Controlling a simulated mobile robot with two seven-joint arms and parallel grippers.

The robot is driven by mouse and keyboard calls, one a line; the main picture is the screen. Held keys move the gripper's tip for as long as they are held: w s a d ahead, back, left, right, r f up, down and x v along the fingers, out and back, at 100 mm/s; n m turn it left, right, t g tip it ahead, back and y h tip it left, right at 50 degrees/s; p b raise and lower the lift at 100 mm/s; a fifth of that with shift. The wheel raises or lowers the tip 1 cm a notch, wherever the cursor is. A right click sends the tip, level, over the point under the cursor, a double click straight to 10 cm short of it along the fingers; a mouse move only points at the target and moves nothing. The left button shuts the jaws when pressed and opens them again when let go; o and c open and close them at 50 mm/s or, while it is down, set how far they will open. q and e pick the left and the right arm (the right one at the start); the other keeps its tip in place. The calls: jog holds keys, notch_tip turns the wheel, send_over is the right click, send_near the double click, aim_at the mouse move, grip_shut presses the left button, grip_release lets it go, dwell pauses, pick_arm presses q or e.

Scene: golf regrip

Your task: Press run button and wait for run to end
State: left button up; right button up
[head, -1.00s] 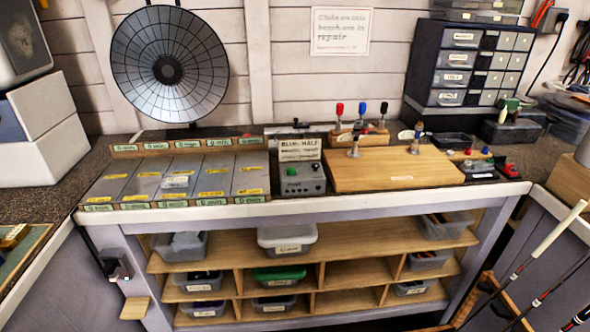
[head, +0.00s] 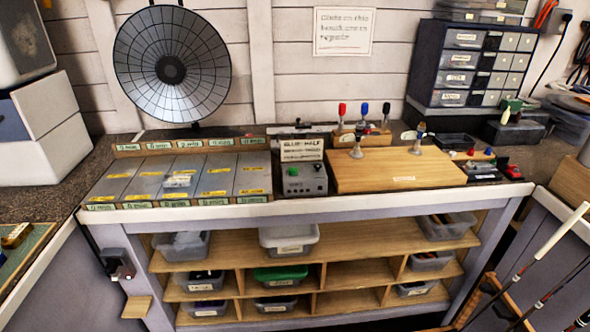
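A small grey control box (head: 302,180) stands at the middle of the bench's front edge. A green button (head: 293,171) shows on it, with a dark knob (head: 317,166) to its right. A sign (head: 301,149) with dark lettering stands just behind the box; its first line seems to read "GLUE-HALF". No display or lamp on the box is clear enough to read. Neither of my grippers is in the head view, and nothing touches the box.
Grey metal plates (head: 212,177) with yellow labels lie left of the box. A wooden board (head: 395,172) with two upright clamps lies to its right. A round dark reflector (head: 172,65) stands behind the plates. Golf clubs (head: 533,255) lean at the lower right.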

jog(key=shift+c, duration=0.3)
grip_shut()
dwell(1.6)
